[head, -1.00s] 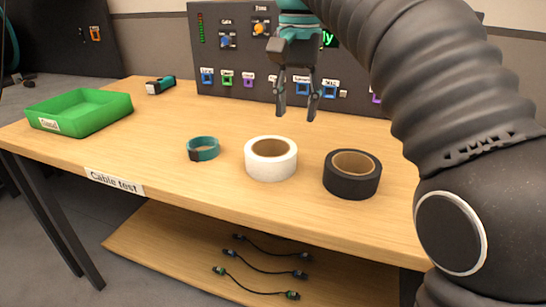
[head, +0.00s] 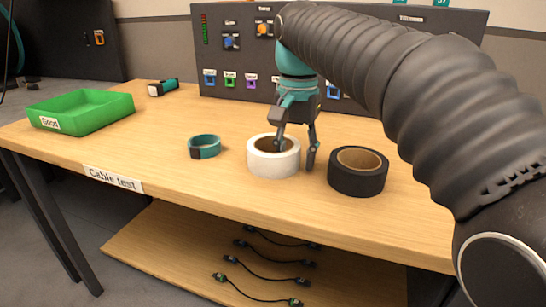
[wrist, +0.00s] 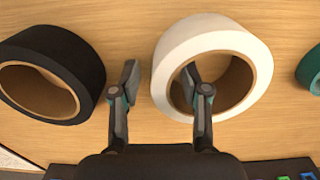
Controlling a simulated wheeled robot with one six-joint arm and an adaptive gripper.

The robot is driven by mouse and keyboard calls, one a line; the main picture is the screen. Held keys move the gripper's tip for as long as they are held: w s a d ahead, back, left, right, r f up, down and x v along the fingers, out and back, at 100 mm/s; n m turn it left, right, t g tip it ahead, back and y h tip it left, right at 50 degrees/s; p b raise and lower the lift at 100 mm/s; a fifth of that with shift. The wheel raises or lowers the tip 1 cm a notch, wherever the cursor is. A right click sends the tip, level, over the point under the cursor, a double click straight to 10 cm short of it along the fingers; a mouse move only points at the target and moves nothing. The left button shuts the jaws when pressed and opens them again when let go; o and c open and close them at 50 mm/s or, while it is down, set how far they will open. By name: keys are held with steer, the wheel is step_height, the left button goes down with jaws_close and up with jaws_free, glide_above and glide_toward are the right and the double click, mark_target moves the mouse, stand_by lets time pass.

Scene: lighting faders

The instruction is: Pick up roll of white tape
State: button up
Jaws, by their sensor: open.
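The roll of white tape (head: 262,163) lies flat on the wooden table, with a brown cardboard core. My gripper (head: 295,160) is open and points down at it. In the wrist view, my gripper (wrist: 160,85) has one finger over the hole of the white roll (wrist: 245,45) and the other finger outside it, in the gap beside the roll of black tape (wrist: 85,55). The white roll's wall lies between the fingers. I cannot tell whether either finger touches it.
The black tape roll (head: 357,182) stands close on the right. A teal ring-shaped roll (head: 204,147) lies to the left. A green tray (head: 115,104) is at the far left. A dark panel (head: 218,72) stands behind.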

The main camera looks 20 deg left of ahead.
steer(key=shift+c, duration=0.3)
jaws_close()
steer(key=shift+r, duration=0.15)
steer(key=shift+r, duration=0.55)
step_height(320, 180, up, 3)
steer(key=shift+p, duration=0.7)
steer(key=w+d+r+p, duration=0.2)
steer(key=w+d+r, duration=0.4)
steer(key=d, duration=0.3)
steer(key=shift+w+d+r, duration=0.2)
steer(key=shift+d+r, duration=0.15)
steer(key=shift+d, duration=0.05)
